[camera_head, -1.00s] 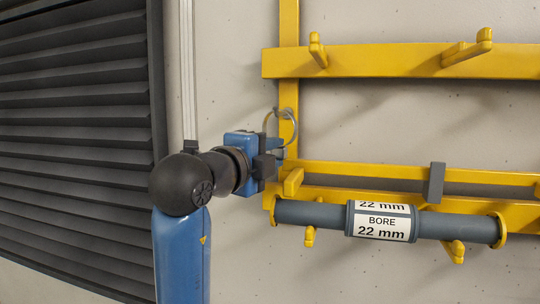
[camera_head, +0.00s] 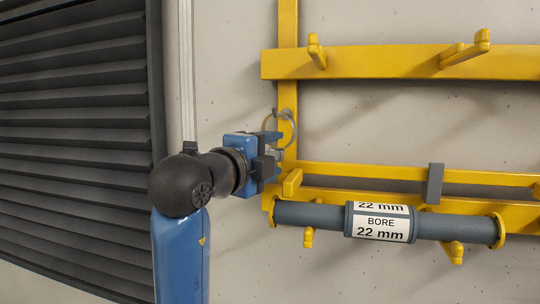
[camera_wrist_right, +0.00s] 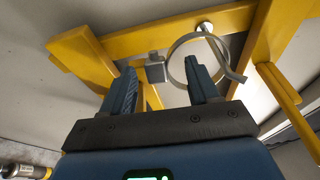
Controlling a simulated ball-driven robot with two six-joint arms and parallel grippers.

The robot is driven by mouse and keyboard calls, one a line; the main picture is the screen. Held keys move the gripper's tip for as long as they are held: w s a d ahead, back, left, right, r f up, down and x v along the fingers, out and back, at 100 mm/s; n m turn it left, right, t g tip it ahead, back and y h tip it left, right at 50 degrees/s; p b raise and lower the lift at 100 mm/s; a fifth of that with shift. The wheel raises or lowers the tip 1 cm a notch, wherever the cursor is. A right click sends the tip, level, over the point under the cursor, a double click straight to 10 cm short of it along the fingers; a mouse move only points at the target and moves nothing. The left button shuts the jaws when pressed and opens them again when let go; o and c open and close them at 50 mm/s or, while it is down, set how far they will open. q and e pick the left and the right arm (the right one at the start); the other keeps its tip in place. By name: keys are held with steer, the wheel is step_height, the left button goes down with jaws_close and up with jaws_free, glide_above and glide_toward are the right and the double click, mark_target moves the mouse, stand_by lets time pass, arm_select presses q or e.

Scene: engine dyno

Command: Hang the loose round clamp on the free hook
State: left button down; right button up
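The round clamp (camera_head: 294,130) is a thin grey ring in front of the yellow upright, beside my right gripper (camera_head: 274,147) in the head view. In the right wrist view the ring (camera_wrist_right: 172,62) meets a pale-tipped hook (camera_wrist_right: 205,27) at its top and seems to hang there; the exact contact is unclear. Its small grey screw housing (camera_wrist_right: 155,69) shows in the gap between the fingers. My right gripper (camera_wrist_right: 162,88) is open, its fingers apart either side of the housing; one finger covers part of the ring. My left gripper is not in view.
The yellow rack has an upper rail (camera_head: 390,64) with pegs and a lower rail (camera_head: 480,178). A grey tube labelled 22 mm bore (camera_head: 380,222) lies across the lower rail. A dark louvred panel (camera_head: 75,140) stands at left.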

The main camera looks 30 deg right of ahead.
steer(key=shift+s+a+f, duration=0.1)
steer(key=shift+s+a, duration=0.05)
steer(key=shift+a, duration=0.25)
steer(key=b+v, duration=0.4)
steer(key=v, duration=0.6)
